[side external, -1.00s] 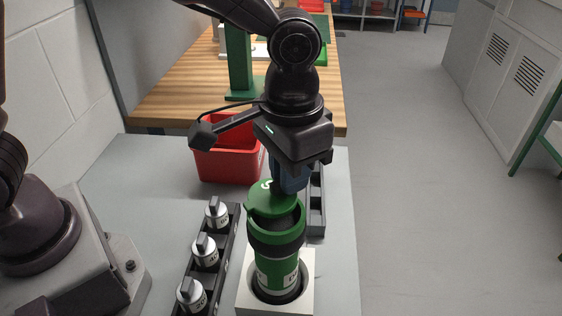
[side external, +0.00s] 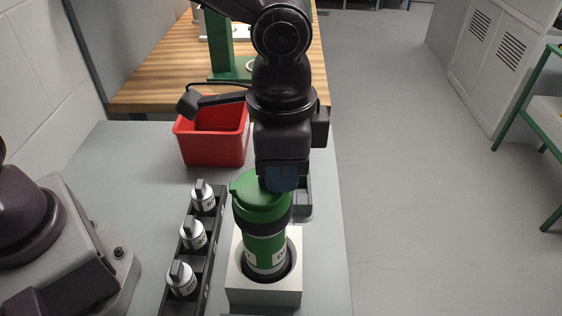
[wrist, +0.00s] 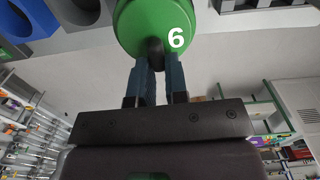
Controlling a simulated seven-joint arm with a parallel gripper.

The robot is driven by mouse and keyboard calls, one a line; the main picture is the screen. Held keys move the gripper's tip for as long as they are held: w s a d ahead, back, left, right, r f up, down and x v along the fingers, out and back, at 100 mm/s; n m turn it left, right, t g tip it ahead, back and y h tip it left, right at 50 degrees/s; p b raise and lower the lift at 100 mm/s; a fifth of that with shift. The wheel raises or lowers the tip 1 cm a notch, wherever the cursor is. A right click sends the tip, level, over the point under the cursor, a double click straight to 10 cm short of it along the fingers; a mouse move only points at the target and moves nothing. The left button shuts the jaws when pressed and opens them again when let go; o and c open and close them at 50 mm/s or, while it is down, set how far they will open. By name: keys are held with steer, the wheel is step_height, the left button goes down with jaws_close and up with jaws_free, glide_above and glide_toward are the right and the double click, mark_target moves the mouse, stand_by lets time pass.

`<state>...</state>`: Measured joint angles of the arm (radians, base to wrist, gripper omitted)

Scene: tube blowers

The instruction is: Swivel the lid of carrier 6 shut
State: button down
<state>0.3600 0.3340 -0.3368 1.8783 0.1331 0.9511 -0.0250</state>
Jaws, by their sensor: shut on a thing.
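Carrier 6 (side external: 264,245) is a green upright canister with a dark band, standing in a pale square holder (side external: 262,295). Its green lid (side external: 258,200) lies over the canister's top and looks nearly lined up with it; I cannot tell whether it is fully seated. The wrist view shows the lid (wrist: 143,22) with a white "6". My gripper (side external: 281,180) is above the lid's far right edge. Its blue fingers (wrist: 157,75) are shut on the lid's small dark tab (wrist: 155,50). The fingers and wrist hide part of the lid's far edge.
A dark rack (side external: 203,270) with several silver knobbed cylinders (side external: 192,235) stands left of the carrier. Another dark rack (side external: 304,205) is behind it at right. A red bin (side external: 212,148) stands at the back. The grey table (side external: 130,175) is clear between wall and rack.

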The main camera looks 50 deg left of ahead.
stand_by(0.3)
steer(key=c, duration=1.1)
jaws_free()
steer(key=shift+r, duration=0.1)
step_height(320, 180, up, 13)
steer(key=shift+f, duration=0.1)
steer(key=s+a+n+t, duration=0.2)
steer(key=s+a, duration=0.1)
steer(key=a, duration=0.4)
steer(key=s+a+f+n+t, duration=0.1)
steer(key=s+a+n, duration=0.2)
steer(key=a, duration=0.5)
steer(key=s+a+f+n+t, duration=0.1)
steer(key=s+a+n+t, duration=0.1)
steer(key=a, duration=0.5)
steer(key=shift+s+a+n+t, duration=0.2)
steer(key=shift+s+n, duration=0.15)
steer(key=shift+s, duration=0.35)
steer(key=shift+s+a+n+t, duration=0.1)
steer(key=shift+s+a+n, duration=0.2)
steer(key=shift+s, duration=0.35)
